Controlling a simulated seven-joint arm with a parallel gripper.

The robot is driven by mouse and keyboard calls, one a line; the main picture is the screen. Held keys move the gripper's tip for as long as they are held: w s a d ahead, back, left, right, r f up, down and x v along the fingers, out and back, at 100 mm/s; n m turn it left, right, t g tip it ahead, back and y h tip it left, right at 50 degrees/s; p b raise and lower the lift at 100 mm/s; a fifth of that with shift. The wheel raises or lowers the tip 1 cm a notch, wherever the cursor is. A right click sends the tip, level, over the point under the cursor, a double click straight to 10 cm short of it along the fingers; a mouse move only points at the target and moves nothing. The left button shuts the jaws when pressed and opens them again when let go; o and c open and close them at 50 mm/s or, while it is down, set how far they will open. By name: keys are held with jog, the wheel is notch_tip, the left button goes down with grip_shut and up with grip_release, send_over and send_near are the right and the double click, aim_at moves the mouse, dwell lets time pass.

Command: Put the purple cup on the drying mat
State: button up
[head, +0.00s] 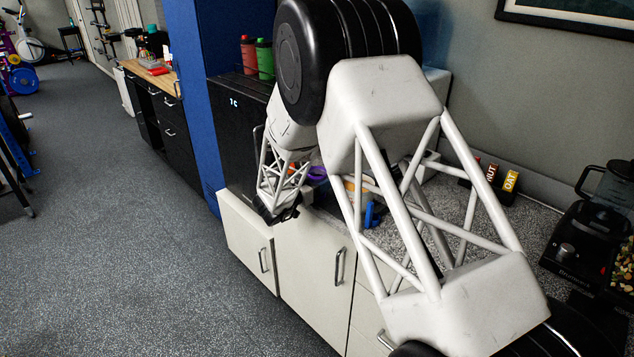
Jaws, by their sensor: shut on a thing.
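My gripper (287,212) shows as a small dark end below my white lattice wrist, by the front edge of the counter. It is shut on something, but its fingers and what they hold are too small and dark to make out. A purple piece (317,172), perhaps the purple cup, shows between my arm links, up and to the right of the gripper. Its full shape is hidden, and I cannot tell whether it touches the gripper. I cannot make out the drying mat; my arm covers much of the counter.
The speckled counter (540,220) holds orange and blue (372,215) items behind my arm, an oat box (510,185) and a black blender (590,220). A black appliance (238,130) with red and green bottles on top stands at the left end. Open floor lies left.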

jog(key=o, duration=1)
jog(key=v, duration=1.2)
jog(key=shift+r, duration=0.15)
